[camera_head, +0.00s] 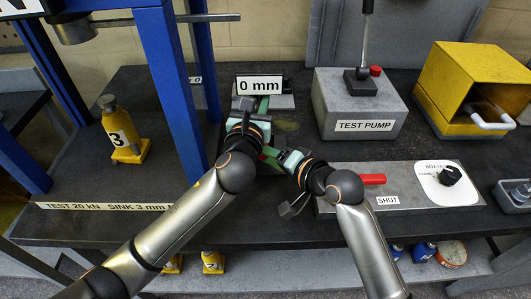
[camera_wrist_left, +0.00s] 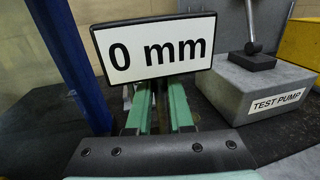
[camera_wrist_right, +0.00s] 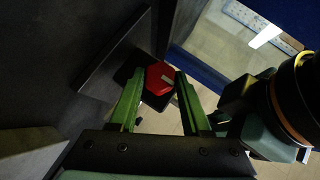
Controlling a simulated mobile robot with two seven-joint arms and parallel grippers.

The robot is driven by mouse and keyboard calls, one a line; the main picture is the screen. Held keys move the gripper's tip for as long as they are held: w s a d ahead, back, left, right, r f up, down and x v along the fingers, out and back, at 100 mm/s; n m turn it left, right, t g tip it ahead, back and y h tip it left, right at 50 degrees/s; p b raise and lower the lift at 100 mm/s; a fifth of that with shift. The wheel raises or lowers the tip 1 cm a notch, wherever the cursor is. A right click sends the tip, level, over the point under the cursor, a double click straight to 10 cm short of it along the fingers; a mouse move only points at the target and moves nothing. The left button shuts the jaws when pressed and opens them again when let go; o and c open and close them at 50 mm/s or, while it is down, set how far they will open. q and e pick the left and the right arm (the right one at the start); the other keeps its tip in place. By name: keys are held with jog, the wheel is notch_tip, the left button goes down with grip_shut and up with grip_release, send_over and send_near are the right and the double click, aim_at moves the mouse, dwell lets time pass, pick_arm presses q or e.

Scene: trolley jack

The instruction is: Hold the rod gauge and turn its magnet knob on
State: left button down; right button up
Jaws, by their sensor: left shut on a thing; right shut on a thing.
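The rod gauge's "0 mm" display (camera_head: 260,85) stands at the middle back of the bench. It fills the top of the left wrist view (camera_wrist_left: 155,47). My left gripper (camera_head: 263,106) is shut on the gauge's grey rod (camera_wrist_left: 161,105), just below the display. The red magnet knob (camera_wrist_right: 158,78) has a pale mark on its face and sits between the green fingers of my right gripper (camera_wrist_right: 160,95), which is shut on it. In the head view my right gripper (camera_head: 268,152) is just below the left one, and the arms mostly hide the gauge's base.
A blue press frame (camera_head: 172,90) stands close left of my left arm. The test pump (camera_head: 360,105) and yellow pedal (camera_head: 470,85) are at the right. A grey valve plate (camera_head: 420,205) with a red lever (camera_head: 372,179) lies beside my right arm. A yellow bottle jack (camera_head: 122,135) stands at left.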

jog(key=shift+f+y, duration=0.1)
jog(key=shift+y, duration=0.2)
grip_shut()
jog(key=shift+f+m+t+y, duration=0.15)
jog(key=shift+m+t+y, duration=0.45)
jog(key=shift+m+y, duration=0.25)
jog(key=shift+s+a+m+t+y, duration=0.1)
jog(key=shift+m+t+y, duration=0.5)
jog(key=shift+m, duration=0.25)
jog(key=o, duration=1.2)
grip_release()
jog(key=shift+f, duration=0.1)
